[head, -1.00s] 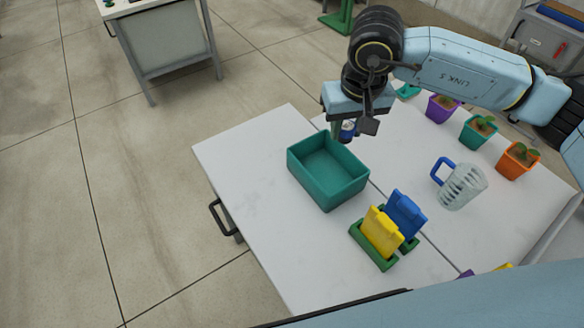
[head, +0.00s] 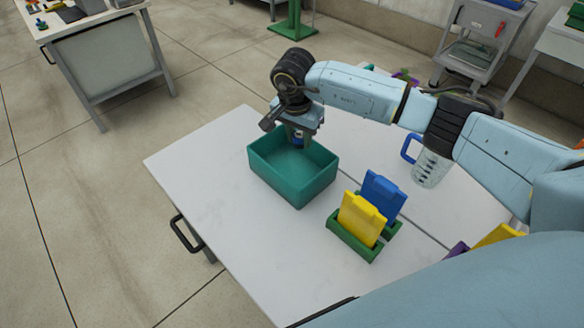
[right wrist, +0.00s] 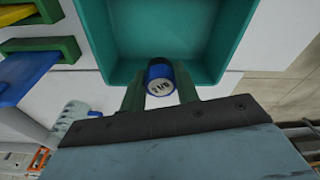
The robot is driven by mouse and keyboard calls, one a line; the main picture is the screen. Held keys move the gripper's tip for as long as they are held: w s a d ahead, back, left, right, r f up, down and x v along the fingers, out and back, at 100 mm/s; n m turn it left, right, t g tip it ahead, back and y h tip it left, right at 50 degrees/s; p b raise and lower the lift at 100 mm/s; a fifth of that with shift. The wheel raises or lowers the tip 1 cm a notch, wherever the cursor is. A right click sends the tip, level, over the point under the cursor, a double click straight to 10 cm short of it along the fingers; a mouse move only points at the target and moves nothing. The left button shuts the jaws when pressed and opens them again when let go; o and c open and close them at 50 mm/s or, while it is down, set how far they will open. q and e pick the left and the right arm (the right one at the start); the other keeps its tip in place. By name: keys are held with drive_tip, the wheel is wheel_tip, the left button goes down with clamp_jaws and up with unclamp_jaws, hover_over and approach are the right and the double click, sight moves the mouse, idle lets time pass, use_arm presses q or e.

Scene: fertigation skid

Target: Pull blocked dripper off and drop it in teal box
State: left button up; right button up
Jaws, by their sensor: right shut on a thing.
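The teal box (head: 318,185) stands open on the white table, and its visible floor is empty. It fills the top of the right wrist view (right wrist: 100,40). My right gripper (head: 297,133) is over the far side of the box, pointing down. In the right wrist view its two green fingers are shut on a small blue dripper (right wrist: 158,72), a short cylinder with a pale marked end face. Only a bit of the dripper shows in the head view (head: 298,140). Whether it is the blocked one cannot be told. My left gripper is out of view.
A yellow card (head: 360,220) and a blue card (head: 383,197) stand in green holders right of the box. A clear jug (head: 430,168) with a blue handle is farther right. The table (head: 205,180) left of the box is bare.

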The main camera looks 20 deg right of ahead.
wheel_tip(320, 180, down, 3)
drive_tip(key=shift+f+b, duration=0.1)
drive_tip(key=shift+b, duration=0.6)
drive_tip(key=o, duration=1.2)
drive_tip(key=shift+c, duration=0.2)
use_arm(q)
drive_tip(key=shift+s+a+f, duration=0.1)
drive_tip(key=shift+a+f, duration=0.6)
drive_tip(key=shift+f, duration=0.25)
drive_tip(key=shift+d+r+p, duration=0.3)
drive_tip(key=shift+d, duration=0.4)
use_arm(e)
wheel_tip(320, 180, up, 13)
drive_tip(key=s+a, duration=0.1)
drive_tip(key=shift+a, duration=0.35)
drive_tip(key=shift+s, duration=0.1)
